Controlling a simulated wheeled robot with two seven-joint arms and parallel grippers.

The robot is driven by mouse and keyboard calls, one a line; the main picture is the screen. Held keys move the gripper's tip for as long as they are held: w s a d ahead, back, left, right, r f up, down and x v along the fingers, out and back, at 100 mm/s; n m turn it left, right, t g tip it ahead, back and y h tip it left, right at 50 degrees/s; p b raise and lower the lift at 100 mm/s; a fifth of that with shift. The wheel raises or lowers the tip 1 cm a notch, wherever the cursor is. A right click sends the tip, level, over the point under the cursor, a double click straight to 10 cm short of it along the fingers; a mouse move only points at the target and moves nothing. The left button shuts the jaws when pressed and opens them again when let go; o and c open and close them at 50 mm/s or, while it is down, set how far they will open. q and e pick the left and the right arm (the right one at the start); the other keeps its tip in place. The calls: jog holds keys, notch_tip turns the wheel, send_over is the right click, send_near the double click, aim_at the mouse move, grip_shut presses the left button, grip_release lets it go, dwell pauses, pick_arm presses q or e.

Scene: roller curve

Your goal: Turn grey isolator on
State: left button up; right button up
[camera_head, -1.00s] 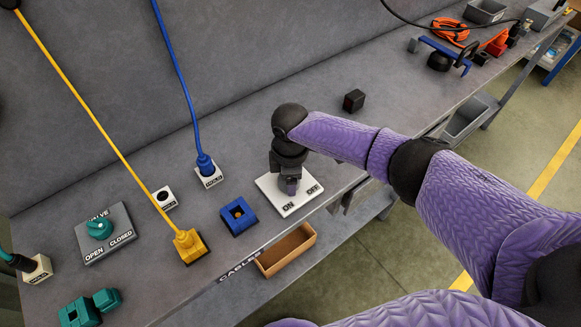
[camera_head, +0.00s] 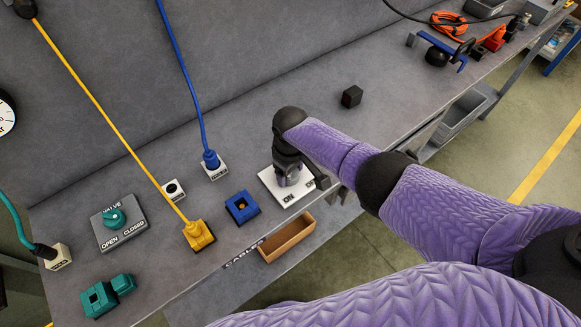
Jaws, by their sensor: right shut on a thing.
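The isolator is a white plate (camera_head: 271,181) near the bench's front edge, with an ON label at its front left. The OFF label is covered by my right gripper now. My right gripper (camera_head: 293,178) points down over the plate and is shut on the isolator's grey handle, which is mostly hidden by the gripper and wrist. The handle's exact angle cannot be told. My left gripper is not in view.
A blue socket block (camera_head: 242,207), a yellow plug (camera_head: 198,235) and a valve plate (camera_head: 121,229) lie left of the isolator. A black cube (camera_head: 351,97) stands behind it. An open cardboard tray (camera_head: 287,238) sits below the front edge. Blue and yellow cables rise behind.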

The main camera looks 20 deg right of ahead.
jog(key=shift+m, duration=0.5)
jog(key=o, duration=1.2)
notch_tip(320, 180, up, 9)
jog(key=p, duration=0.5)
jog(key=shift+r, duration=0.5)
